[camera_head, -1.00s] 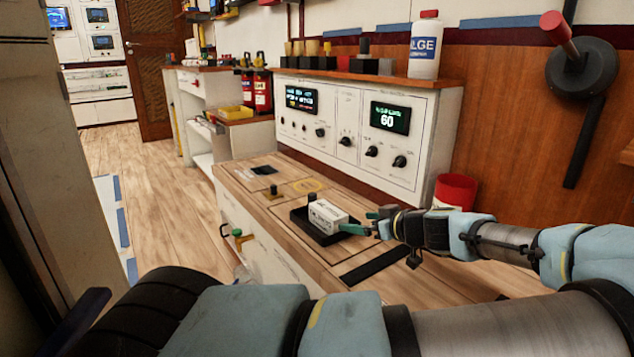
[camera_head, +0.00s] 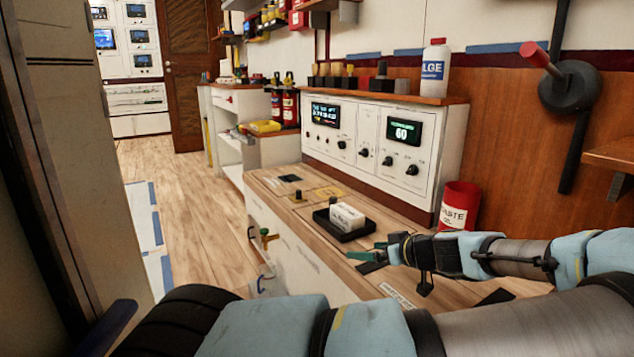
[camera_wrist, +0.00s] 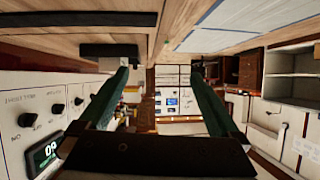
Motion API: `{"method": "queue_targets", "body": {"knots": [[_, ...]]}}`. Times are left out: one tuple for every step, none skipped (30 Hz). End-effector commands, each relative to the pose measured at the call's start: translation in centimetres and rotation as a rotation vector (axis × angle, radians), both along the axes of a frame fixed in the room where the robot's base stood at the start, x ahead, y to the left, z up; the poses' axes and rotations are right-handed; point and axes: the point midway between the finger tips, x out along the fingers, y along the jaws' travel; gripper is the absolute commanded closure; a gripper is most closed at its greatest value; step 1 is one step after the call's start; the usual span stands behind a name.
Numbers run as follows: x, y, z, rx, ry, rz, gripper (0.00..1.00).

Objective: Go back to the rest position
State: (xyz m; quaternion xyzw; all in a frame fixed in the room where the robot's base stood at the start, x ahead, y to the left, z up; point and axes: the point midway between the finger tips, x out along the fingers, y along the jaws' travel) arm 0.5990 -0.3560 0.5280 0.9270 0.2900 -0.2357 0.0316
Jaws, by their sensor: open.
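My gripper (camera_head: 362,257) is open and empty above the wooden counter, in front of a black tray (camera_head: 338,233). A white box-shaped block (camera_head: 347,216) sits in the tray, apart from my fingers. In the wrist view, the two green fingers of my gripper (camera_wrist: 160,72) stand wide apart with nothing between them. My arm reaches in from the right in the head view.
A control panel (camera_head: 372,146) with knobs and screens stands behind the counter (camera_head: 300,205). A white bottle (camera_head: 435,72) stands on it. A red waste bin (camera_head: 459,207) is at its right. A large lever (camera_head: 562,80) is on the wall. Open floor (camera_head: 190,195) lies left.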

Motion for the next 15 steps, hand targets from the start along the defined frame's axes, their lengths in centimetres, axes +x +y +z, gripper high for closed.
{"method": "queue_targets", "body": {"knots": [[0.0,0.8,-0.4,-0.001,0.025,0.016,0.02],[0.0,1.3,-0.6,0.002,0.041,0.024,0.02],[-0.1,2.0,-1.0,0.004,0.063,0.035,0.02],[-0.2,2.5,-1.2,0.005,0.085,0.043,0.02],[-0.3,3.1,-1.5,0.007,0.105,0.052,0.02],[-0.4,3.9,-2.0,0.009,0.136,0.065,0.02],[-0.6,4.5,-2.3,0.008,0.161,0.075,0.02],[-0.7,5.1,-2.6,0.009,0.186,0.082,0.02],[-1.0,5.9,-3.1,0.008,0.222,0.094,0.02],[-1.2,6.6,-3.4,0.007,0.25,0.104,0.02],[-1.5,7.2,-3.7,0.004,0.28,0.112,0.02],[-1.9,8.1,-4.2,-0.001,0.323,0.123,0.02],[-2.2,8.8,-4.5,-0.005,0.358,0.13,0.02],[-2.6,9.5,-4.9,-0.013,0.396,0.138,0.02],[-3.2,10.4,-5.3,-0.025,0.45,0.146,0.02]]}}
